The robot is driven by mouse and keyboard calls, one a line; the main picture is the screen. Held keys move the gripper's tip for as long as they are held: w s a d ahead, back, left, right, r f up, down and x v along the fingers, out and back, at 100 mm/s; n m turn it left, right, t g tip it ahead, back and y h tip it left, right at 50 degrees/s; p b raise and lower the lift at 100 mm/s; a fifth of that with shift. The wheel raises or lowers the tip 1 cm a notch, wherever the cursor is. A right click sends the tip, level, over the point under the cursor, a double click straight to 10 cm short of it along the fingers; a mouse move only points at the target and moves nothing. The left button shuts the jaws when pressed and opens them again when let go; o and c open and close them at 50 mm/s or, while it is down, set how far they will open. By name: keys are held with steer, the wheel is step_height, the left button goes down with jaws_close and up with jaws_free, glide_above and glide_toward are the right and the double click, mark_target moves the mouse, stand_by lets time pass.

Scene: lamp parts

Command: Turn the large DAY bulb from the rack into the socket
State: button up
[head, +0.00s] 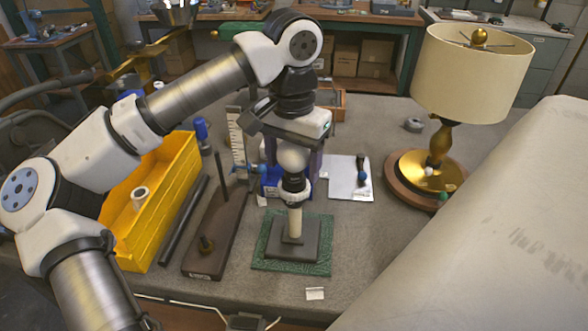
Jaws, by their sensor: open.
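A large white bulb (292,158) stands upright at the top of the socket (294,184), which sits on a cream post with a dark square base (293,252). The bulb appears to meet the socket; I cannot tell how deep it sits. My gripper (291,150) points down over the bulb, its body just above the glass. It is open; the fingertips are hard to make out, and I cannot tell whether they touch the bulb. A dark wooden board (222,222) with a tall rod and a short peg, likely the rack, lies left of the socket base and holds no large bulb.
A green mat (264,262) lies under the base. A yellow bin (170,215) is at the left and a brass lamp with a cream shade (470,75) at the right. A white card (350,178) lies behind the socket. A large pale surface fills the lower right.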

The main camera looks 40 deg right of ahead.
steer(key=n+b, duration=0.1)
steer(key=n, duration=0.5)
steer(key=shift+s+n, duration=0.1)
steer(key=shift+n, duration=0.2)
steer(key=n, duration=0.6)
steer(key=shift+d+b, duration=0.15)
steer(key=shift+b, duration=0.25)
steer(key=n, duration=0.5)
steer(key=shift+n+b, duration=0.3)
steer(key=shift+b, duration=0.05)
steer(key=n, duration=0.5)
steer(key=shift+d+b, duration=0.15)
steer(key=shift+b, duration=0.2)
steer(key=c, duration=0.7)
steer(key=m+p, duration=0.2)
steer(key=m, duration=0.2)
steer(key=shift+s, duration=0.15)
steer(key=shift+f+m+p, duration=0.1)
steer(key=shift+m+p, duration=0.25)
steer(key=shift+m, duration=0.95)
